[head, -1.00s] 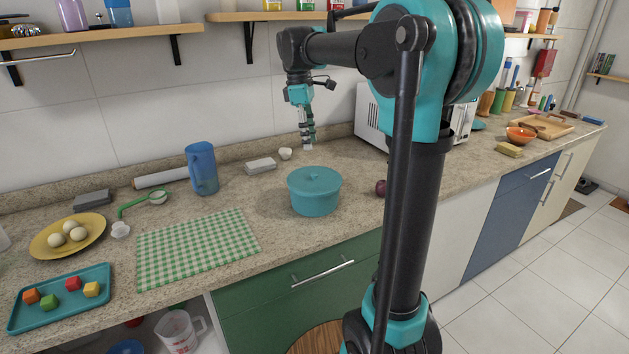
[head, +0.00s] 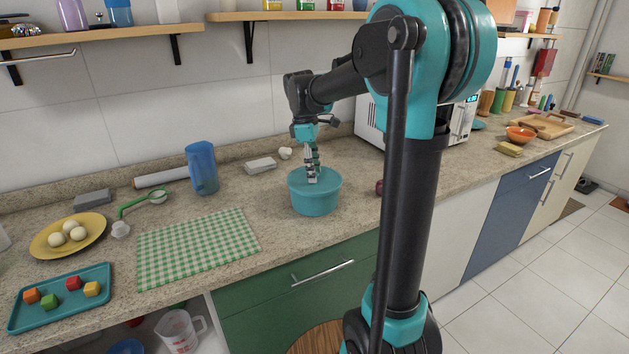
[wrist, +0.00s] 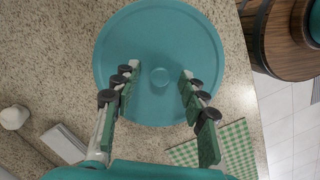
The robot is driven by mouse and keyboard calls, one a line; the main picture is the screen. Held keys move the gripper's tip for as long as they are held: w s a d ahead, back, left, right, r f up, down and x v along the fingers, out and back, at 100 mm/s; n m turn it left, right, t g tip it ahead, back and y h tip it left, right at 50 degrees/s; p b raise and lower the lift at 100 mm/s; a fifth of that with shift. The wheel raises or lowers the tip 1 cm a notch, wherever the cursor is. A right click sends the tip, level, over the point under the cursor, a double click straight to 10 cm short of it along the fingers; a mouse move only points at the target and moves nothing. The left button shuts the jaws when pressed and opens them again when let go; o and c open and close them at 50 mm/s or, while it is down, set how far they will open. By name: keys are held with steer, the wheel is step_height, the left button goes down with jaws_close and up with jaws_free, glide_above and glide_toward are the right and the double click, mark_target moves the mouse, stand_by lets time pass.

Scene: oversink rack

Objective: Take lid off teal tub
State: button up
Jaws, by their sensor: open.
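The teal tub (head: 315,202) stands upright on the counter, right of the checked cloth. Its round teal lid (wrist: 160,40) is on top, with a small round knob (wrist: 159,76) at its middle. My gripper (head: 313,178) points down over the lid in the head view and hides the knob there. In the wrist view my gripper (wrist: 157,78) is open, with one finger on each side of the knob. Gaps show between the knob and both fingers. I cannot tell exactly how high the fingertips are above the lid.
A blue pitcher (head: 202,168), a grey-white block (head: 260,165) and a small white cup (head: 285,153) stand behind and left. A dark red round item (head: 379,187) is close right of the tub. The green checked cloth (head: 197,247) lies flat and bare at left.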

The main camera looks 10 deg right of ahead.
steer(key=c, duration=0.9)
steer(key=shift+r, duration=0.1)
